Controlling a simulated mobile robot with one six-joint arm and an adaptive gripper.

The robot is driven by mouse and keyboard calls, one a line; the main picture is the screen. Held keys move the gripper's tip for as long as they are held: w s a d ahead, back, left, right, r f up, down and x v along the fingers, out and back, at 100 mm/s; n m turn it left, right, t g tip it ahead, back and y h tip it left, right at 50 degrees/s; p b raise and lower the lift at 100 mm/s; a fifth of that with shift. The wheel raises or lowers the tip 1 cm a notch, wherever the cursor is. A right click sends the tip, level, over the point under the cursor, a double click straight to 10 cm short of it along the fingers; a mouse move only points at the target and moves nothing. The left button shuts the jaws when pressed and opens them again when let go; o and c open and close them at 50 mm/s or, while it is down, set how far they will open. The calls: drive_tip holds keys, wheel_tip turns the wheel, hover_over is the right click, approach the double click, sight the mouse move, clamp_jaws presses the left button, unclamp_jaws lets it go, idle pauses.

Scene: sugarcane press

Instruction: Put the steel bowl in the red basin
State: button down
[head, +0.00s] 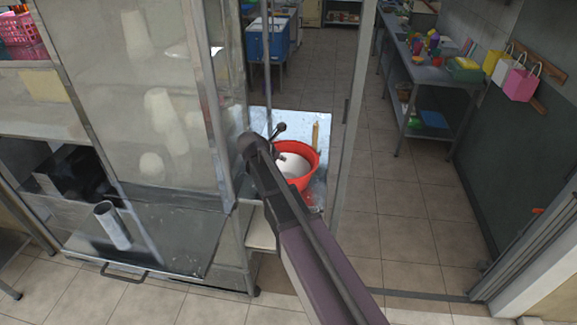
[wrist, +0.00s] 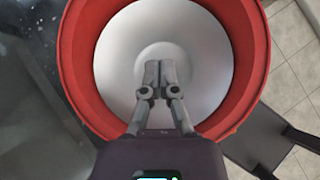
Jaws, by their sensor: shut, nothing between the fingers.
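The red basin (head: 304,156) stands on a metal ledge beside the glass-sided press cabinet. It also shows in the wrist view (wrist: 75,75), where its red rim rings the picture. A smooth pale grey round bowl (head: 291,169), which looks like the steel bowl, lies inside the basin. In the wrist view the bowl (wrist: 205,75) has a round flat centre and sits within the red wall. My gripper (wrist: 158,68) is shut and empty. It is over the bowl's middle, and its tips cover part of the bowl's centre. I cannot tell its exact height above the bowl.
The glass cabinet (head: 140,110) with a metal cup (head: 112,225) in its tray stands close on the left. A metal post (head: 350,130) rises right of the basin. A side table (head: 440,75) with colourful things is farther right. The tiled floor between is clear.

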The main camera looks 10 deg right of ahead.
sight(298, 161)
drive_tip(key=shift+w+a+f, duration=0.1)
drive_tip(key=shift+w, duration=0.05)
drive_tip(key=shift+a, duration=0.15)
drive_tip(key=b+x, duration=0.7)
drive_tip(key=x, duration=0.2)
drive_tip(key=shift+f, duration=0.2)
drive_tip(key=shift+w+d+f, duration=0.15)
drive_tip(key=shift+d, duration=0.1)
idle(0.5)
drive_tip(key=shift+w+d, duration=0.75)
drive_tip(key=shift+d, duration=0.15)
